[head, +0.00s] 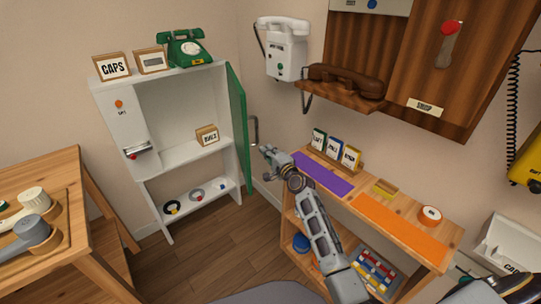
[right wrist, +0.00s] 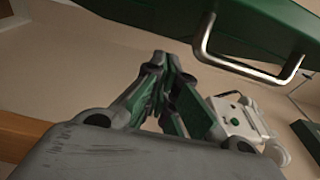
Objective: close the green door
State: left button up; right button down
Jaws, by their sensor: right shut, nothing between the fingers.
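The green door (head: 238,125) stands swung wide open on the right side of the white cabinet (head: 179,95). Its metal bar handle (head: 254,131) sticks out on the side facing right. In the right wrist view the handle (right wrist: 245,66) is at the upper right, with the green door (right wrist: 265,25) above it. My right gripper (head: 267,150) is shut and empty, just right of and a little below the handle. In the right wrist view its fingertips (right wrist: 162,62) are together, apart from the handle.
A wooden shelf unit (head: 405,240) with purple and orange mats stands to the right, below my right arm. A white wall phone (head: 284,50) hangs above. A green phone (head: 185,47) stands on the cabinet. Floor (head: 205,240) in front of the cabinet is clear.

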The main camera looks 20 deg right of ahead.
jog(key=shift+w+a, duration=0.15)
jog(key=shift+a, duration=1.8)
jog(key=shift+a, duration=0.1)
